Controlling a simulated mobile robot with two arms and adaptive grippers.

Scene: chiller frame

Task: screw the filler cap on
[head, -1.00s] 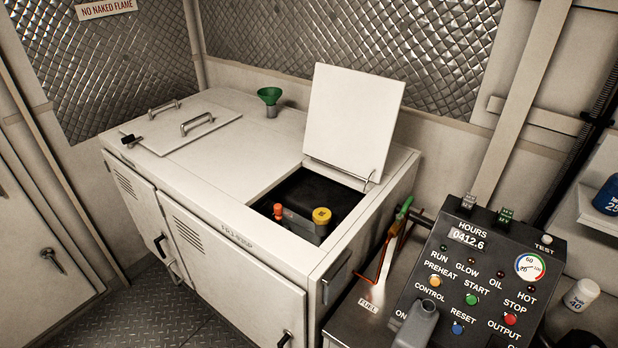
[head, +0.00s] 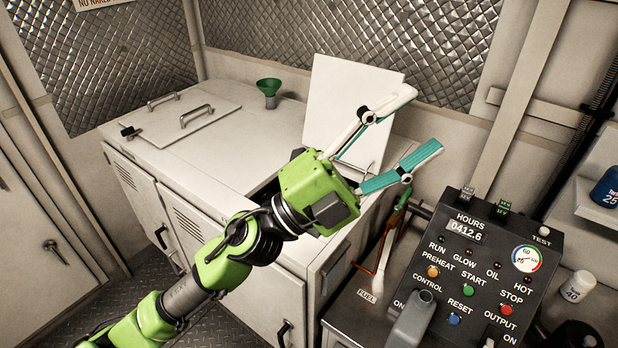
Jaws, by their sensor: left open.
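My left gripper (head: 424,122) is open and empty, its two fingers spread wide and pointing up and right. It is in front of the raised white hatch lid (head: 335,95) and beside its right edge. The dark hatch opening (head: 262,193) in the white cabinet top is mostly covered by my left arm. The yellow cap and the orange-topped part inside the opening are hidden behind the arm now. Whether the yellow cap is the filler cap, or is seated, I cannot tell. My right gripper is not in view.
A green funnel (head: 269,88) stands at the back of the cabinet top. A black control panel (head: 470,275) and a grey jug (head: 411,318) are at the lower right. A red-and-green handled part (head: 392,225) is just below the gripper. The cabinet's left top is clear apart from handles.

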